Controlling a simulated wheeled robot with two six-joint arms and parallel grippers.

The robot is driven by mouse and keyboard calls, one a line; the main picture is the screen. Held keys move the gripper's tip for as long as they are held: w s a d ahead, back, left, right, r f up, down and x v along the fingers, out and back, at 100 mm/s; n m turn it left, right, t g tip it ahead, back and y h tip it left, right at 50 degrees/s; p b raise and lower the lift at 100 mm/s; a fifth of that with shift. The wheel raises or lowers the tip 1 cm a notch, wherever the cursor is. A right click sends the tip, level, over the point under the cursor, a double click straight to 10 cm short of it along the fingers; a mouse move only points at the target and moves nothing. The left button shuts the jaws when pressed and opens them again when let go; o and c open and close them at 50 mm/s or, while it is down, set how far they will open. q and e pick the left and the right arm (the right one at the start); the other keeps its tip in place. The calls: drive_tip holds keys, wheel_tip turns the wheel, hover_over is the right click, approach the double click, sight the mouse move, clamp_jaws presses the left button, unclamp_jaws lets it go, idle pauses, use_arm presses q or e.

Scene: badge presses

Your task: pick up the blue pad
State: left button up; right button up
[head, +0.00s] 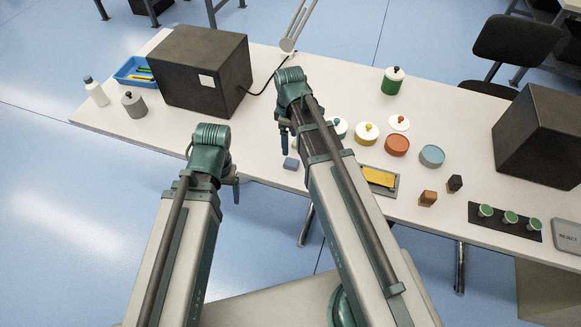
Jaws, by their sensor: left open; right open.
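A small blue pad (291,163) lies on the white table (262,128) near its front edge. My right gripper (284,146) is in the head view just above and slightly left of the pad in the picture; its fingers point down and it is open and empty. My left gripper (236,190) is further left, out in front of the table's front edge, open and empty. The wrists hide parts of both grippers. I cannot tell the height of the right fingertips above the table.
Right of my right arm are lidded round tins, an orange dish (397,145), a blue-grey dish (432,156) and a yellow pad in a tray (379,180). Large dark boxes stand at left (203,70) and right (541,135). A lamp (291,42) stands behind.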

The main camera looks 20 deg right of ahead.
drive_tip(key=b, duration=0.5)
hover_over(291, 162)
drive_tip(key=f, duration=0.6)
drive_tip(key=shift+w+a, duration=0.1)
drive_tip(key=shift+a, duration=0.1)
drive_tip(key=shift+f, duration=0.1)
drive_tip(key=f+b, duration=0.5)
drive_tip(key=shift+d+f, duration=0.1)
drive_tip(key=shift+d, duration=0.15)
clamp_jaws()
